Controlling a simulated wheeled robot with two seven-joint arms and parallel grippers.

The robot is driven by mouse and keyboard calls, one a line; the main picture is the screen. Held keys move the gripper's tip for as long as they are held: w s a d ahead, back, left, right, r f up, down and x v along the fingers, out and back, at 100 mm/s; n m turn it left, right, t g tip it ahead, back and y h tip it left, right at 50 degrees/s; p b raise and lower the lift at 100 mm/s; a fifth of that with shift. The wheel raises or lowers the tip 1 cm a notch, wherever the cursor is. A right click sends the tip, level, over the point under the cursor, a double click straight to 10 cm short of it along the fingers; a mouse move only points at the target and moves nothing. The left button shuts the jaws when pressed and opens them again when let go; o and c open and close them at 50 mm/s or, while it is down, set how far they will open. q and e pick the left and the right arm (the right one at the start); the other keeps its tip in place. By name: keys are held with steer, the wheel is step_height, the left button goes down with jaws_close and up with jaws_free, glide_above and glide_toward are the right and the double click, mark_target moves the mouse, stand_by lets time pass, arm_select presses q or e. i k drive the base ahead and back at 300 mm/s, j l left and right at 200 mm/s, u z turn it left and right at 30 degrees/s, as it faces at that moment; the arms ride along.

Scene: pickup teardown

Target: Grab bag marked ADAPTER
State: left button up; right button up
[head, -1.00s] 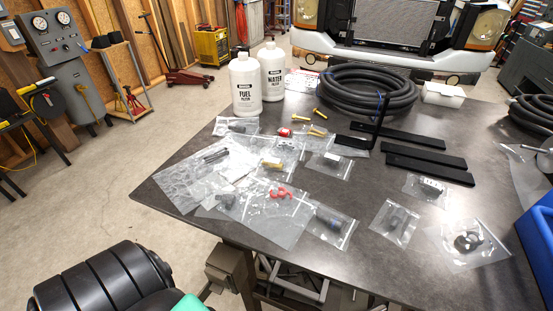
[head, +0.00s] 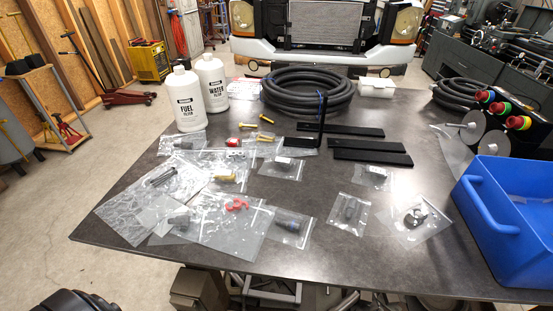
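Several clear zip bags lie flat on the dark table (head: 130,262). One bag (head: 282,167) with a white label lies near the middle, and another (head: 373,178) lies right of it. Nearer the front right are a bag with a dark part (head: 348,210) and one with round black parts (head: 415,219). A bag with a dark cylindrical part (head: 290,228) lies front centre. More bags overlap at the left, including one with a dark part (head: 183,143) at the back. The labels are too small to read, so I cannot tell which says ADAPTER. Neither gripper is in view.
A blue bin (head: 497,215) stands at the right edge. White FUEL (head: 187,100) and WATER (head: 213,85) filter bottles stand at back left. A coiled black hose (head: 308,92) and flat black bars (head: 370,152) lie behind the bags.

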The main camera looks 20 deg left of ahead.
mark_target(216, 179)
steer(key=i+l+z, duration=0.15)
steer(key=l, duration=0.25)
steer(key=i+l+z, duration=0.1)
steer(key=l, duration=0.3)
steer(key=i+l+z, duration=0.15)
steer(key=l, duration=0.25)
steer(key=i+l+z, duration=0.1)
steer(key=l, duration=0.3)
steer(key=i, duration=0.1)
